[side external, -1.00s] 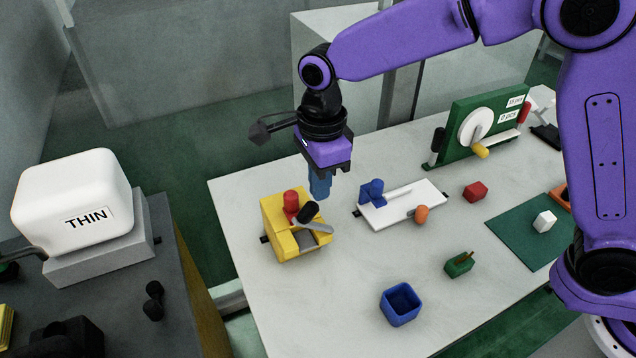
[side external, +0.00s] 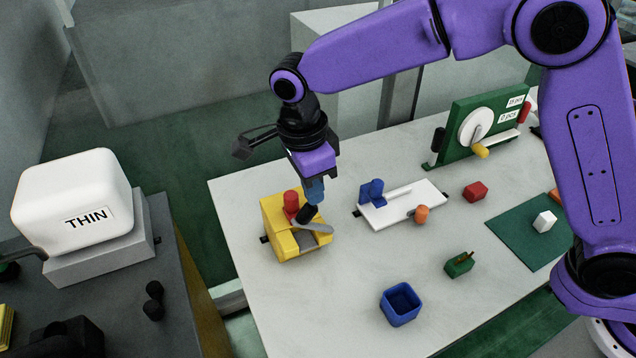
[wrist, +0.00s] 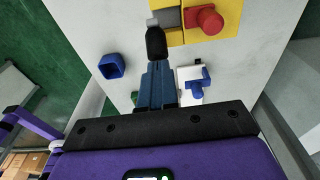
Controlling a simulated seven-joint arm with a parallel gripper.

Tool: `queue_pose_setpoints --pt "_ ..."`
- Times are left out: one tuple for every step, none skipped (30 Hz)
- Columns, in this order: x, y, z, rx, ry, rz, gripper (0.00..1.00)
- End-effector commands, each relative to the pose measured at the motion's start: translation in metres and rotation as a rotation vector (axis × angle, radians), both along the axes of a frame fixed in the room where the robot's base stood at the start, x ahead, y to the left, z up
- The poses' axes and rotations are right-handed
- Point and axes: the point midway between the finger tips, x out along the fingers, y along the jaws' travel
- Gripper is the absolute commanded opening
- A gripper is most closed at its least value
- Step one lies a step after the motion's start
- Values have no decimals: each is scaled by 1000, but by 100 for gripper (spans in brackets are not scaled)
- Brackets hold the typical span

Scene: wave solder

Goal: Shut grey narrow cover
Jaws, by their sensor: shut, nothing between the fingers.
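A yellow block (side external: 272,226) stands on the left part of the table. A narrow grey cover (side external: 314,228) with a black handle (side external: 306,213) sits at its right side, tilted over a darker grey patch (wrist: 167,17). A red knob (side external: 291,201) stands beside the handle. My gripper (side external: 314,197) is shut and empty, fingers pointing down just above the black handle. In the wrist view the blue fingertips (wrist: 157,68) meet the lower end of the handle (wrist: 156,44); I cannot tell whether they touch it.
A white plate with a blue clamp (side external: 375,190) and orange knob lies to the right. A blue open box (side external: 400,304), a green block (side external: 459,264) and a red cube (side external: 475,191) stand on the table. A green panel with a dial (side external: 482,128) stands at the back.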

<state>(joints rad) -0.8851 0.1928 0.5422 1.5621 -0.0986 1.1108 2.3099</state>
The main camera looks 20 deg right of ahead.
Motion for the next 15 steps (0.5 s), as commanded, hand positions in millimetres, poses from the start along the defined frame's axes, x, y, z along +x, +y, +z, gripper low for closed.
queue_pose_setpoints --pt "0 1 -1 -13 2 2 0" --pt "0 2 -1 -20 2 2 0" --pt "0 2 -2 -33 2 2 0" --pt "-1 3 -2 -45 3 2 0" --pt "0 4 -2 -57 2 3 0" --pt "-1 5 -3 -77 3 3 0" --pt "-1 7 -4 -94 2 3 0" --pt "-1 8 -4 -112 3 3 0" --pt "0 9 -5 -125 3 0 0" --pt "0 9 -5 -123 4 -1 0" --pt "0 11 -6 -122 4 -1 0" --pt "0 13 -7 -122 4 -1 0" --pt "-1 15 -8 -122 5 -1 0" --pt "-1 18 -9 -122 5 0 0" --pt "-1 21 -11 -123 5 1 0"
